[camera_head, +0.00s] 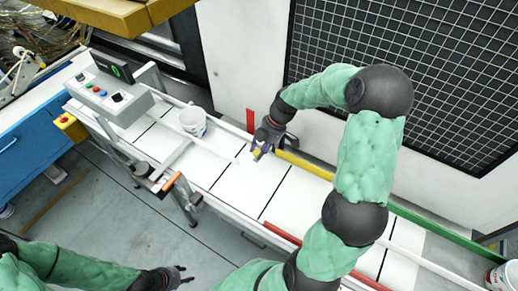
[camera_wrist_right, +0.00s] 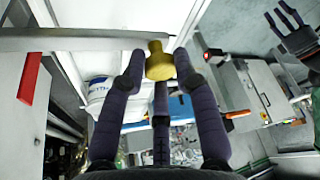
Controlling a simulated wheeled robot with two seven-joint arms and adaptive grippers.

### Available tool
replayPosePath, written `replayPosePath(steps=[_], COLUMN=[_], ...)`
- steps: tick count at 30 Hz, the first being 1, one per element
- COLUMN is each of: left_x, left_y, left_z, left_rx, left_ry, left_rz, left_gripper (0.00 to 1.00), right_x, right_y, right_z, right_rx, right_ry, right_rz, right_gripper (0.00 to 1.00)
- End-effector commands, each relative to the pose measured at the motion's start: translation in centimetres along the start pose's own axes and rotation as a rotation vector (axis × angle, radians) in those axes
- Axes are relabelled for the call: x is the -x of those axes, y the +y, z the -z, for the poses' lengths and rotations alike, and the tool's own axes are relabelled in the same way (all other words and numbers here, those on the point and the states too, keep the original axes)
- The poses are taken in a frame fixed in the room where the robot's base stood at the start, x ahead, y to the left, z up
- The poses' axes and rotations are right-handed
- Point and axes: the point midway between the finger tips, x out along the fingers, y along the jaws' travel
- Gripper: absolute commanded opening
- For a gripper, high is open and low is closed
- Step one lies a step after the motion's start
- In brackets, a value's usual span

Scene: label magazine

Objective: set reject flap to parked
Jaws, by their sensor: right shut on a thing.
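My right gripper (camera_head: 262,150) reaches over the far side of the white conveyor, fingers downward. It is shut on a yellow knob (camera_wrist_right: 158,62), which shows between its dark fingers in the right wrist view. A pale grey bar (camera_wrist_right: 75,42) runs from the left of that view to the knob and looks like the reject flap. In the head view the hand and arm hide most of the flap, so its angle is hard to tell. My left gripper (camera_head: 182,276) is open and empty near the bottom, away from the conveyor; it also shows in the right wrist view (camera_wrist_right: 287,22).
A white bucket (camera_head: 192,121) stands on the conveyor (camera_head: 290,205) to the left. A grey control box (camera_head: 108,95) stands at its left end. A red upright plate (camera_head: 250,121) and a yellow rail (camera_head: 305,166) line the far edge, by a mesh-windowed wall.

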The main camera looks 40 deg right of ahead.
Motion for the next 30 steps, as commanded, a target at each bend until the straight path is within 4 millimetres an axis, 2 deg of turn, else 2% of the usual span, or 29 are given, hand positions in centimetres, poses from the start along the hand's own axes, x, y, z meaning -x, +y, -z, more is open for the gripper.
replayPosePath(steps=[1,3,13,17,20,30], left_x=[0.0,0.0,0.0,0.0,0.0,0.0], left_y=[0.0,0.0,0.0,0.0,0.0,0.0], left_z=[0.0,0.0,0.0,0.0,0.0,0.0], left_rx=[0.0,0.0,0.0,0.0,0.0,0.0], left_ry=[0.0,0.0,0.0,0.0,0.0,0.0], left_rz=[0.0,0.0,0.0,0.0,0.0,0.0], left_gripper=[0.4,0.4,0.4,0.4,0.4,0.4], right_x=[0.0,0.0,0.0,0.8,2.1,8.7], right_y=[-0.1,-0.1,-0.1,0.0,0.1,0.1], right_z=[0.0,0.0,0.0,0.0,0.0,0.0], right_rx=[0.001,0.001,0.0,0.0,0.0,0.0], right_ry=[0.0,0.0,0.0,0.0,-0.001,-0.001], right_rz=[0.005,0.005,0.001,-0.001,-0.002,-0.003], right_gripper=[0.33,0.53,0.54,0.54,0.54,0.54])
